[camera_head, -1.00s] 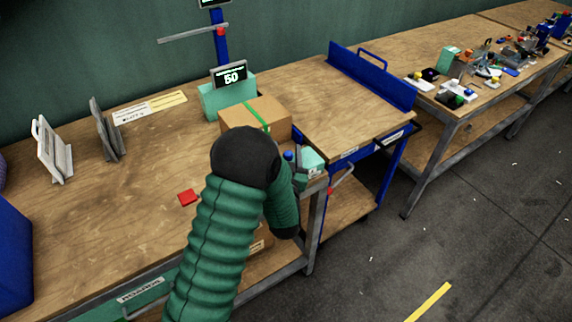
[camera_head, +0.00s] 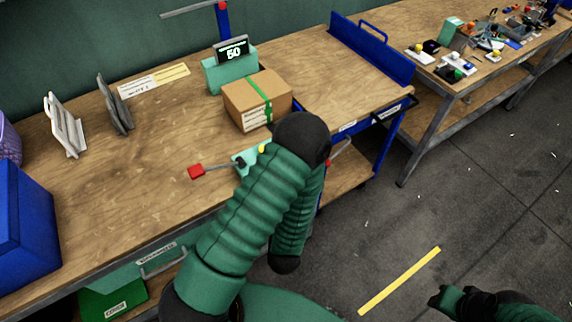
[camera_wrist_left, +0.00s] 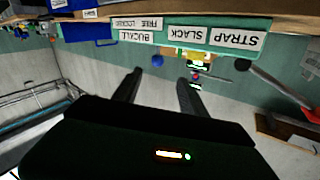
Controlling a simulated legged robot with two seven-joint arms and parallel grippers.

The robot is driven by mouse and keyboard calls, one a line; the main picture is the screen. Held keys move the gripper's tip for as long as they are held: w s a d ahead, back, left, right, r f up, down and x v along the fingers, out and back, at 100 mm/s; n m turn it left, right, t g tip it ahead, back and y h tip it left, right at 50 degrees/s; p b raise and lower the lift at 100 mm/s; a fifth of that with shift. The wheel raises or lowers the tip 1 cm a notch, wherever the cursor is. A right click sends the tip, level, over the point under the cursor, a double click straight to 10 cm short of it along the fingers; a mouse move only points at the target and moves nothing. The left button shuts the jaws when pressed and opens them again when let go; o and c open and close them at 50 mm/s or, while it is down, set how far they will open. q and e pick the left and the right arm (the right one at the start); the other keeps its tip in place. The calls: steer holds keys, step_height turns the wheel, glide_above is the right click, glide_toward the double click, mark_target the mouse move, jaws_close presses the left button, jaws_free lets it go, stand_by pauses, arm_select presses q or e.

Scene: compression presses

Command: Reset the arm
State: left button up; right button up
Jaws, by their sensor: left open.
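My left arm (camera_head: 260,200) rises from the bottom centre and bends down again at its dark elbow, right of the bench. Its gripper is hidden in the head view. In the left wrist view my left gripper (camera_wrist_left: 157,88) has two dark fingers spread apart with nothing between them. Beyond the fingers is a teal strip with STRAP and SLACK labels (camera_wrist_left: 215,38), upside down. My right arm's dark end (camera_head: 450,300) shows at the lower right over the floor; its jaws cannot be made out.
A cardboard box (camera_head: 257,98) with a green strap sits on the wooden bench (camera_head: 130,190). Near it is a teal fixture (camera_head: 246,159) with a red-ended lever (camera_head: 196,171). A blue bin (camera_head: 25,225) stands left. The floor at right is open.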

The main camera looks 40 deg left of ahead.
arm_select(q)
steer(key=shift+w, duration=0.15)
steer(key=w+d+f+m+g+h+p, duration=0.1)
steer(key=w+d+g+h+p, duration=0.2)
steer(key=d+g+h, duration=0.35)
steer(key=s+d+r+m+g+h+p, duration=0.1)
steer(key=s+r+g, duration=0.1)
steer(key=s, duration=0.4)
steer(key=s+d+r+m+g+h, duration=0.2)
steer(key=s+r+g, duration=0.1)
steer(key=s, duration=0.4)
steer(key=shift+m+g+p, duration=0.3)
steer(key=shift+g+p, duration=0.05)
steer(key=shift+g, duration=0.1)
steer(key=shift+h, duration=0.25)
